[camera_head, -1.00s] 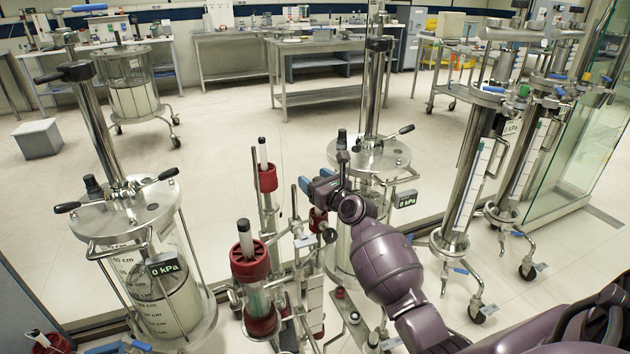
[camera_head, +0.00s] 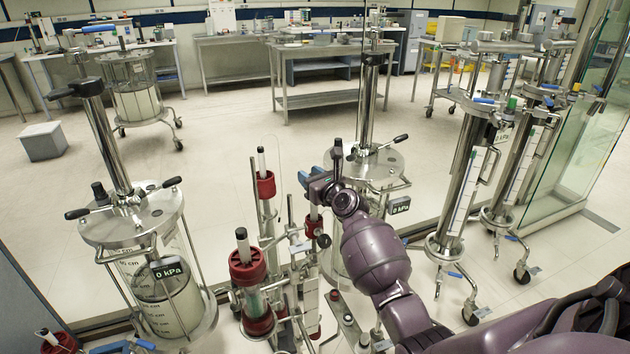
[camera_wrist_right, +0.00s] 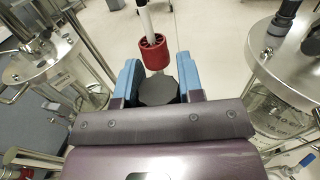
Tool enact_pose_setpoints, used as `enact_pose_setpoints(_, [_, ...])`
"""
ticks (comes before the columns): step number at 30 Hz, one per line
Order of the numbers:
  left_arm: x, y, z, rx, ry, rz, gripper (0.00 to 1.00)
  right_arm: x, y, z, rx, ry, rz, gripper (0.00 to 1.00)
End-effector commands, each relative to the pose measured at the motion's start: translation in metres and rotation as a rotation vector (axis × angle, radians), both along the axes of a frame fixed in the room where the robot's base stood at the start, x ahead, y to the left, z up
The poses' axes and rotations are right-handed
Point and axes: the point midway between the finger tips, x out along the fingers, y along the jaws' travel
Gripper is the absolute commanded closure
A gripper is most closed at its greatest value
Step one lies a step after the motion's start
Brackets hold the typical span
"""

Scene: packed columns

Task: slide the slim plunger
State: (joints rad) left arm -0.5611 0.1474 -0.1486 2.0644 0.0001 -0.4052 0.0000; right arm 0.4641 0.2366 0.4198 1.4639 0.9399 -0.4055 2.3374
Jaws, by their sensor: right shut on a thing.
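My right gripper (camera_head: 309,180) is shut on the dark top of a slim white plunger (camera_head: 314,212), which stands upright in a red collar (camera_head: 313,229). A short length of white rod shows between the gripper and the collar. In the right wrist view, the blue fingers (camera_wrist_right: 157,88) close on both sides of a dark, many-sided cap (camera_wrist_right: 158,92). My left gripper is not in view.
A second white rod in a red collar (camera_head: 265,185) stands just behind, and a thicker red-topped column (camera_head: 247,262) stands left. Large steel-lidded cylinders flank these, the left one (camera_head: 132,215) and the right one (camera_head: 368,165). Open floor lies behind.

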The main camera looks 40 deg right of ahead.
Motion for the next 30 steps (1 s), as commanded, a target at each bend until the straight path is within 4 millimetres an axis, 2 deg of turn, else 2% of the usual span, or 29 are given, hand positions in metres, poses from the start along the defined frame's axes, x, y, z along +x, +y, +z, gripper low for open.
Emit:
enact_pose_setpoints(1, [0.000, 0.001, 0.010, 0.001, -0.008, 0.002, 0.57, 0.000, 0.000, 0.020, 0.002, -0.015, -0.002, 1.00])
enact_pose_setpoints(6, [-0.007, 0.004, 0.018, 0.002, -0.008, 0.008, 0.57, 0.000, -0.001, 0.034, 0.001, -0.013, -0.003, 1.00])
enact_pose_setpoints(22, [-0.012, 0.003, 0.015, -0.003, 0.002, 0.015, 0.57, 0.001, -0.001, 0.037, -0.002, -0.009, -0.002, 1.00])
enact_pose_setpoints(23, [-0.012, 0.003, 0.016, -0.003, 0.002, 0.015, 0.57, 0.001, -0.001, 0.038, -0.002, -0.009, -0.003, 0.61])
enact_pose_setpoints(27, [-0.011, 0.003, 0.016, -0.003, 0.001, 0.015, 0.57, 0.001, -0.001, 0.036, -0.001, -0.006, -0.002, 0.39])
enact_pose_setpoints(30, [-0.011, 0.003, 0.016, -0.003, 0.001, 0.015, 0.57, 0.000, 0.000, 0.035, -0.001, -0.004, -0.001, 0.39])
